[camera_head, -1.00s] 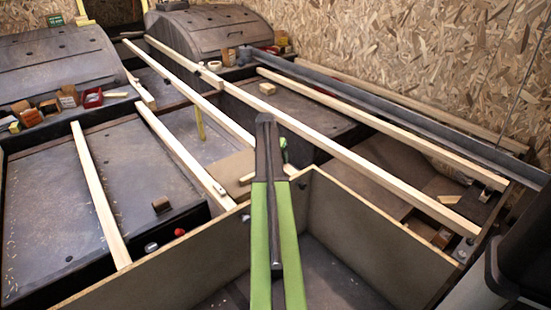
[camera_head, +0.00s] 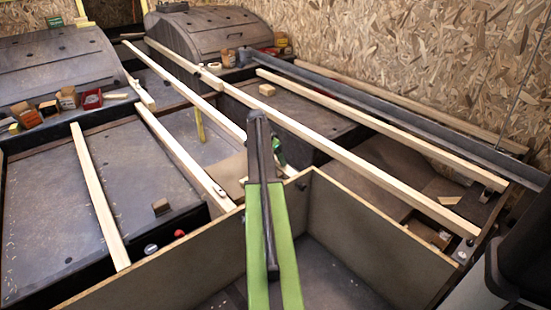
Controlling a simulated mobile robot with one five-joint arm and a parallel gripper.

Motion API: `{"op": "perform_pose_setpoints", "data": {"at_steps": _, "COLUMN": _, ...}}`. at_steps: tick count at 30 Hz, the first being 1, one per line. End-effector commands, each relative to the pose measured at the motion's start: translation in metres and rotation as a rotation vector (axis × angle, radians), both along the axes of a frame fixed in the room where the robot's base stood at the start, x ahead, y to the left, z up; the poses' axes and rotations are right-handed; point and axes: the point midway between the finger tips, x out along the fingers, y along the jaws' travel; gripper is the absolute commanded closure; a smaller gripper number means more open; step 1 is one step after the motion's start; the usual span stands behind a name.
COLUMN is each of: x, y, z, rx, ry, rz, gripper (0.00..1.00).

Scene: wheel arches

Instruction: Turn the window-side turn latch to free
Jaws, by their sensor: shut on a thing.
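My gripper (camera_head: 279,158) is a small dark and green shape just right of my dark arm link, low over the near end of a long pale batten (camera_head: 185,75). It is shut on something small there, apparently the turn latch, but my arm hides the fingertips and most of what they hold. I cannot make out the latch's angle. A short pale wooden piece (camera_head: 243,181) shows left of my arm, by the rim of the open box.
The open box (camera_head: 360,225) stands in front, its thin walls rising around my arm. Further pale battens (camera_head: 350,165) cross the dark panels. Two dark wheel arches (camera_head: 205,32) stand at the back. Small boxes (camera_head: 67,97) lie at left. A chipboard wall closes the right.

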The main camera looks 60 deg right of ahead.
Motion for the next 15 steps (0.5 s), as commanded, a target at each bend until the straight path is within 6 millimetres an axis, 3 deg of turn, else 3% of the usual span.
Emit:
{"op": "perform_pose_setpoints", "data": {"at_steps": 9, "x": 0.0019, "y": 0.0025, "z": -0.0006, "rx": 0.005, "ry": -0.004, "rz": -0.001, "gripper": 0.7}}
{"op": "perform_pose_setpoints", "data": {"at_steps": 10, "x": 0.0019, "y": 0.0025, "z": -0.0005, "rx": 0.005, "ry": -0.004, "rz": -0.001, "gripper": 0.27}}
{"op": "perform_pose_setpoints", "data": {"at_steps": 15, "x": 0.0016, "y": 0.0018, "z": -0.0004, "rx": 0.003, "ry": -0.003, "rz": -0.001, "gripper": 0.07}}
